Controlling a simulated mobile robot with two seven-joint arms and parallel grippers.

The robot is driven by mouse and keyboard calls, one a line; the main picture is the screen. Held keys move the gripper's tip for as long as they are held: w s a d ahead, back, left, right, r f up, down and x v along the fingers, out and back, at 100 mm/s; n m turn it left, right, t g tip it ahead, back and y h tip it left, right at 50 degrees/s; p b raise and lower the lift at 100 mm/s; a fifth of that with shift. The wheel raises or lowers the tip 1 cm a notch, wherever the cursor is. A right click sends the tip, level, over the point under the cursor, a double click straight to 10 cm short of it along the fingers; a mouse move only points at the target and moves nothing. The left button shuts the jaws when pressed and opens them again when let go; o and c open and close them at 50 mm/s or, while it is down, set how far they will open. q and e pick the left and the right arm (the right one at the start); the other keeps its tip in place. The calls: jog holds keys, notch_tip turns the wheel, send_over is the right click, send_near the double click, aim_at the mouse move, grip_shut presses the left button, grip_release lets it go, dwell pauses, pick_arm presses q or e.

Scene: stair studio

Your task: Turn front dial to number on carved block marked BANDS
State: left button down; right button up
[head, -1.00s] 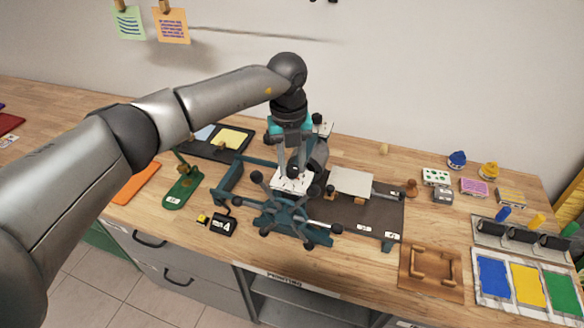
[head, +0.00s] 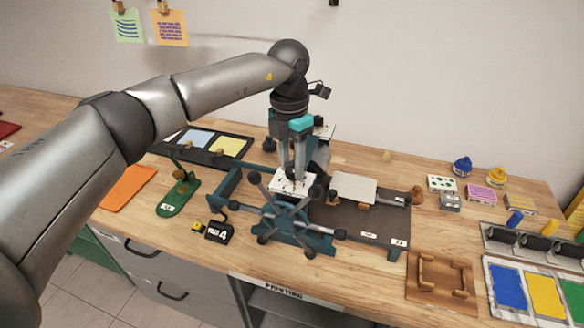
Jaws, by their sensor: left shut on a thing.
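My left gripper (head: 293,172) points down from above at the white top plate (head: 283,187) of the blue press. Its fingers are shut on a small dark dial on that plate, which they mostly hide. The dial's numbers are too small to read. Carved blocks stand at the right of the bench: a white one with green dots (head: 441,183), a purple one with light stripes (head: 481,193) and a yellow one (head: 520,203). Their lettering is not readable, so I cannot tell which is marked BANDS. My right gripper is not in view.
The press's spoked wheel (head: 286,216) stands just in front of the plate. A dark bed with a pale sheet (head: 353,188) lies to its right. A green stand (head: 178,196) and a black counter (head: 219,231) are to the left.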

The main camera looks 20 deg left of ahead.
pick_arm(q)
jog(key=m+b, duration=0.1)
jog(key=m, duration=0.4)
jog(key=shift+w+m+b, duration=0.1)
jog(key=shift+m+b, duration=0.2)
jog(key=shift+b, duration=0.05)
jog(key=m+b, duration=0.1)
jog(key=m, duration=0.4)
jog(key=shift+d, duration=0.1)
jog(key=m, duration=0.5)
jog(key=shift+r+m+y+b, duration=0.1)
jog(key=shift+m+y+b, duration=0.2)
jog(key=shift+m+b, duration=0.1)
jog(key=m, duration=0.5)
jog(key=shift+m, duration=0.3)
jog(key=c, duration=0.5)
grip_release()
jog(key=r, duration=1.5)
jog(key=shift+w+d+r, duration=0.1)
jog(key=shift+w+d, duration=0.05)
jog(key=shift+d, duration=0.1)
